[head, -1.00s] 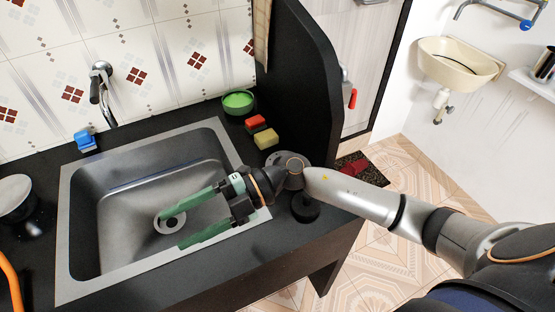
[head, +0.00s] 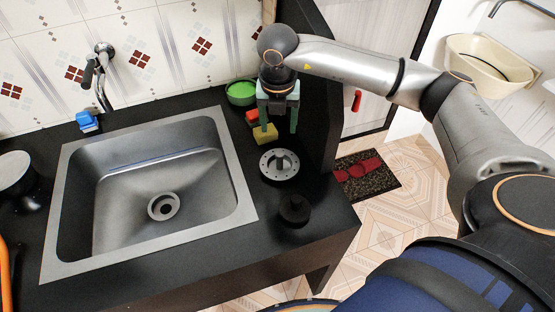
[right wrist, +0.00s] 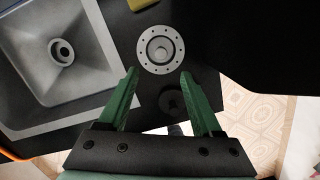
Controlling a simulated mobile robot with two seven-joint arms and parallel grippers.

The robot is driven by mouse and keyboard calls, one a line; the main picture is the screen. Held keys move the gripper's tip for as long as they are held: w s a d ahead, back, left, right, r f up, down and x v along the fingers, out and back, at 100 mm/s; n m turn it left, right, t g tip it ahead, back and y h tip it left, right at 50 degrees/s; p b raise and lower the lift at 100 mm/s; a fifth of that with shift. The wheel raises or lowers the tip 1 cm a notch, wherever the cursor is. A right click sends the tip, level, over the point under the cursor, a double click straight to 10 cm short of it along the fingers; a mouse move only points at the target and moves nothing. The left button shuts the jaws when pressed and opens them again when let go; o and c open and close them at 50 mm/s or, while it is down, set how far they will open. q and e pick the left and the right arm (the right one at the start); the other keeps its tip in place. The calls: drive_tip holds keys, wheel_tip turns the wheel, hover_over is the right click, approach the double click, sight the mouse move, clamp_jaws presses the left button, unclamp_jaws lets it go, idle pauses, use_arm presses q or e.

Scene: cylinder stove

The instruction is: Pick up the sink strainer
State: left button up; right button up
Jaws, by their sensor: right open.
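The sink strainer (head: 279,165) is a round metal disc with small holes and a raised centre, lying on the black counter to the right of the sink. It also shows in the right wrist view (right wrist: 160,50), beyond the fingertips. My right gripper (head: 279,128) points down, open and empty, above the counter and a little behind the strainer in the head view. Its two green fingers (right wrist: 157,74) are spread wide in the right wrist view, with nothing between them. My left gripper is not in view.
The steel sink (head: 228,150) is left of the strainer. A black knob-like object (head: 295,209) stands in front of the strainer. Yellow and red sponges (head: 265,134) and a green bowl (head: 241,93) are behind it. A tall black panel (head: 318,100) rises on the right.

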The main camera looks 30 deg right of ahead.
hover_over(280, 153)
drive_tip(key=f, duration=0.6)
drive_tip(key=shift+s+a+f+p, duration=0.15)
drive_tip(key=shift+s+a+p, duration=0.15)
drive_tip(key=shift+a+p, duration=0.1)
drive_tip(key=shift+w+d+f+p, duration=0.15)
drive_tip(key=shift+f+p, duration=0.1)
drive_tip(key=shift+f, duration=1.15)
drive_tip(key=shift+d+f+p, duration=0.15)
drive_tip(key=shift+f+p, duration=0.1)
drive_tip(key=shift+f, duration=1.1)
drive_tip(key=shift+c, duration=0.4)
clamp_jaws()
